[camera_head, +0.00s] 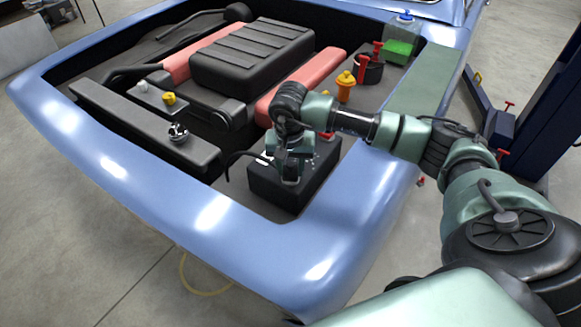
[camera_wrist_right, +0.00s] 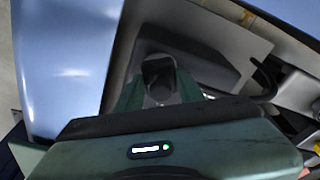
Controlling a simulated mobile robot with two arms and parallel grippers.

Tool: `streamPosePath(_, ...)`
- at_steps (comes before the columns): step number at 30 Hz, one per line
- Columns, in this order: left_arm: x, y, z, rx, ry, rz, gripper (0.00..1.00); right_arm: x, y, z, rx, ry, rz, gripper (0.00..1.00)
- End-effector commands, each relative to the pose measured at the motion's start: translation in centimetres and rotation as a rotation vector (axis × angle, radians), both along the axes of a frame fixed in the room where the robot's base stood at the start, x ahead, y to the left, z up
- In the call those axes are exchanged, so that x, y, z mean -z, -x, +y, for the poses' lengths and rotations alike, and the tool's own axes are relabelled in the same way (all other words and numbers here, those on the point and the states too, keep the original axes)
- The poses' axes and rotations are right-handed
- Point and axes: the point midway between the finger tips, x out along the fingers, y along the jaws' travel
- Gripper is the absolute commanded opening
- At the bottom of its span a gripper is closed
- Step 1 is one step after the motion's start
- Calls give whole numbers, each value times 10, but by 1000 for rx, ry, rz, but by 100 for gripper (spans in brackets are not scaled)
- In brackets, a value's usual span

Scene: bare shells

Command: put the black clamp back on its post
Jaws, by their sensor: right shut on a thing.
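My right gripper (camera_head: 289,176) reaches down over the black battery (camera_head: 306,190) in the front right corner of the engine bay. In the right wrist view the two green fingers (camera_wrist_right: 159,92) are closed around a dark piece, the black clamp (camera_wrist_right: 158,70). In the head view the gripper hides the clamp. A black cable (camera_head: 237,157) curves from the left towards the gripper. The post under the clamp is hidden, so I cannot tell whether the clamp touches it. A small red part (camera_head: 328,135) shows at the battery's far right. My left gripper is not in view.
The blue car body rim (camera_head: 210,215) surrounds the bay. A black ribbed engine cover (camera_head: 250,60), red covers (camera_head: 312,72), an orange-yellow cap (camera_head: 345,82) and a green fluid tank (camera_head: 400,45) lie beyond the battery. A black bar (camera_head: 135,125) stands at left.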

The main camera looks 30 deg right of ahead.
Motion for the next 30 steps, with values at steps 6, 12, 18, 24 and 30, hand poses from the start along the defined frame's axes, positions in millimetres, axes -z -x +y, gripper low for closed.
streamPosePath(6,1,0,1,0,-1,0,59,0,0,0,0,1,-1,0)
streamPosePath(12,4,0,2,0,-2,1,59,1,0,0,0,1,-1,0)
streamPosePath(18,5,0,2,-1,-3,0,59,0,0,0,1,0,-1,0)
streamPosePath(24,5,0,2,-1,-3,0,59,0,0,0,0,1,-1,0)
streamPosePath(30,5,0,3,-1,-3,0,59,0,0,0,0,1,-1,0)
